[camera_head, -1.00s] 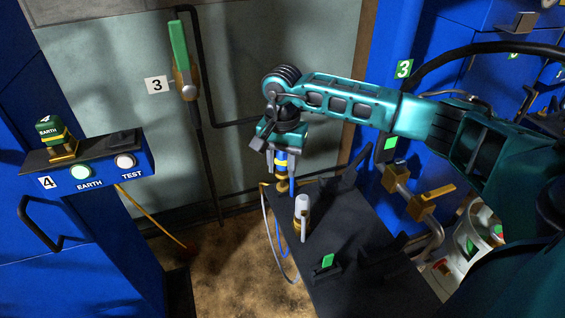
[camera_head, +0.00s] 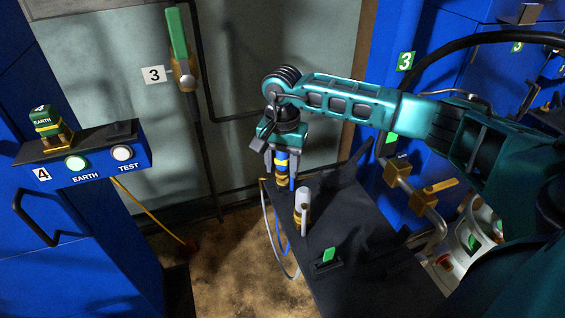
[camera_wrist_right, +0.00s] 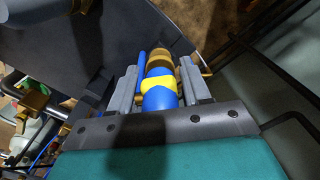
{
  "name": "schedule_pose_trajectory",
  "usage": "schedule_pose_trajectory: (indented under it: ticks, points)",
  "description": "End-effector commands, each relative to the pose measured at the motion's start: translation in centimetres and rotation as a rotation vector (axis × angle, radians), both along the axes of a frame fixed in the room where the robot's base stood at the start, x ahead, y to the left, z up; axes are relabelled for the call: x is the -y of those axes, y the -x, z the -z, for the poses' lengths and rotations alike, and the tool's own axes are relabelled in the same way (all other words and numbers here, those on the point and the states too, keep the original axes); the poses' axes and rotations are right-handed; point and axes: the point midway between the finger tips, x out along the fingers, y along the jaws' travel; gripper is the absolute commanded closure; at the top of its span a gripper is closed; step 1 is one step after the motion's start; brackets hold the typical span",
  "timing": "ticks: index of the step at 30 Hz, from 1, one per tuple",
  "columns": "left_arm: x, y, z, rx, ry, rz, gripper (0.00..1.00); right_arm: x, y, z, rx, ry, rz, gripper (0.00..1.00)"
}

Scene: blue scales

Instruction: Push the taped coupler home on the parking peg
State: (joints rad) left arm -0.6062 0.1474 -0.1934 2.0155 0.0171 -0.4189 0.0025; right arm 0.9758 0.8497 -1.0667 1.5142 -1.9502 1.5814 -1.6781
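The taped coupler (camera_head: 282,165) is blue with a yellow tape band and stands nearly upright at the far left end of the black bench. It also shows in the right wrist view (camera_wrist_right: 159,86), with a brass part (camera_wrist_right: 159,63) beyond the blue. My right gripper (camera_head: 282,158) points down over it; in the wrist view its two grey fingers (camera_wrist_right: 160,88) close in on both sides of the coupler. The parking peg cannot be made out; the coupler's lower end and the brass at the bench hide it. My left gripper is out of view.
The black bench (camera_head: 340,217) carries a pale grey-and-brass fitting (camera_head: 302,207) near the coupler and a green rocker switch (camera_head: 328,255). Blue and white hoses (camera_head: 268,225) hang off its left edge. Brass valves (camera_head: 397,171) are on the right; floor at left is open.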

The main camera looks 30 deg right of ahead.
Motion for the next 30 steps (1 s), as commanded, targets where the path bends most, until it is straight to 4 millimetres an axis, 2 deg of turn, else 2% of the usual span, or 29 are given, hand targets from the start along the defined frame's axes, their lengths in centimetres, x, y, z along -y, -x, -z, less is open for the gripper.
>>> schedule_pose_trajectory:
  ticks: [1,6,17,19,20,30]
  points:
    - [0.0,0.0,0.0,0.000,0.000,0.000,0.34,0.0,0.0,0.0,0.000,0.000,0.000,0.48]
    - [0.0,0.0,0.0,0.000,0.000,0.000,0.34,0.0,0.0,0.0,0.000,0.000,0.000,0.34]
    - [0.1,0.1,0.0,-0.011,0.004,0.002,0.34,0.0,0.0,0.0,-0.001,0.000,0.000,0.34]
    - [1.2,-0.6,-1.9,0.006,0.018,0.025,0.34,0.0,0.0,0.0,0.000,0.000,0.000,0.34]
    - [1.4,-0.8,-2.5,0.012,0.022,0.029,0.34,0.0,-0.1,-0.5,0.002,0.000,0.000,0.34]
    - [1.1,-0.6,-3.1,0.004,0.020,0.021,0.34,0.0,-0.1,-8.9,0.004,-0.001,0.000,0.34]
